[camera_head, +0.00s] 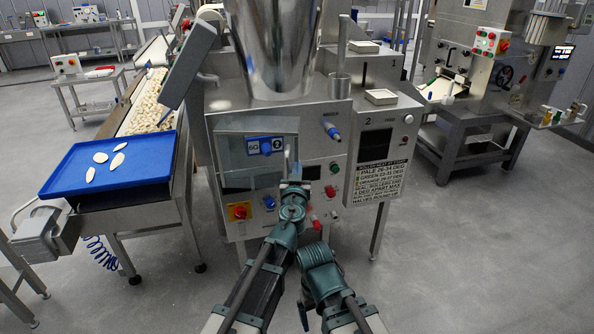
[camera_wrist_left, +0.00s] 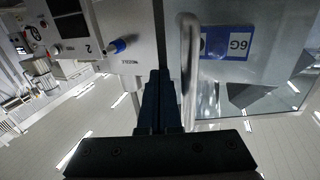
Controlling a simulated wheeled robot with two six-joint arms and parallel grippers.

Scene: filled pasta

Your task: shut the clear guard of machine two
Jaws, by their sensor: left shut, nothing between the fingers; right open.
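Machine two (camera_head: 378,150) stands in the middle of the head view, with a "2" on its front. Its clear guard (camera_head: 230,150) is a see-through panel on the front with a blue label and an upright bar handle (camera_head: 288,157). I cannot tell how far the guard stands off the machine. In the left wrist view the guard (camera_wrist_left: 262,75) fills the upper right and its handle (camera_wrist_left: 189,70) runs upright. My left gripper (camera_head: 292,184) is shut and empty by the handle; its fingers (camera_wrist_left: 160,98) lie just beside the handle. My right gripper (camera_head: 318,226) is open, lower, before the control panel.
A blue tray (camera_head: 70,181) with pasta pieces sits at the left beside a conveyor (camera_head: 130,122). Red and blue knobs and a red stop button (camera_head: 239,212) are on the machine's front. A steel hopper (camera_head: 277,50) rises above. Floor at the right is clear.

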